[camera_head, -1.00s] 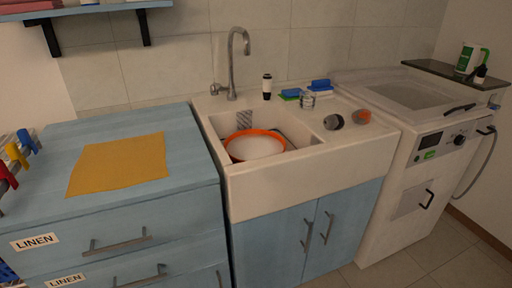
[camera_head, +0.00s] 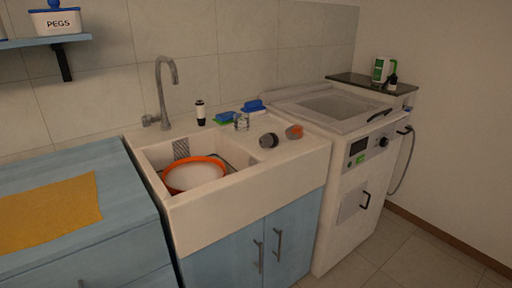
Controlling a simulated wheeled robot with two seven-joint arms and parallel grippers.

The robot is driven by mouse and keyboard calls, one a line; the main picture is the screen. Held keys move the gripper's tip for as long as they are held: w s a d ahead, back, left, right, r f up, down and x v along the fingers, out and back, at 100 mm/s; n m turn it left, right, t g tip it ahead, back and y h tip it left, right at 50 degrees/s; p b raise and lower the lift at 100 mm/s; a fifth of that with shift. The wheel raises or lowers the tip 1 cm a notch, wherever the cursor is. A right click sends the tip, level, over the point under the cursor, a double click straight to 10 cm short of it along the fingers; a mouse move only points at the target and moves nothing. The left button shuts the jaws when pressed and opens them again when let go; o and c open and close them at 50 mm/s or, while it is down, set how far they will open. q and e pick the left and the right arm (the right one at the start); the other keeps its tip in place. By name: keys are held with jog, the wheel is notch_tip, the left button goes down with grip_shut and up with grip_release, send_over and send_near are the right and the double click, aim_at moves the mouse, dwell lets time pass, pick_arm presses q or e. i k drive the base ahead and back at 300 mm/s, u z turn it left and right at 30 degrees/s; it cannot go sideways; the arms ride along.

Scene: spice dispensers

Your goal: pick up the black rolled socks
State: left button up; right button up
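A dark grey-black rolled bundle (camera_head: 268,140), which looks like the black rolled socks, lies on the right-hand ledge of the white sink (camera_head: 250,187). A grey and orange bundle (camera_head: 294,132) lies just right of it, close by; I cannot tell whether they touch. Neither of my grippers shows in the head view.
The basin holds an orange-rimmed white bowl (camera_head: 195,173). Behind the bundles stand a clear glass (camera_head: 241,122), a blue-topped brush or sponge (camera_head: 254,105) and a black-and-white bottle (camera_head: 200,112). The tap (camera_head: 161,93) rises at the back left. A white washing machine (camera_head: 350,190) adjoins on the right.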

aim_at(268, 140)
jog(key=z, duration=1.75)
jog(key=i, duration=4.1)
jog(key=u, duration=4.75)
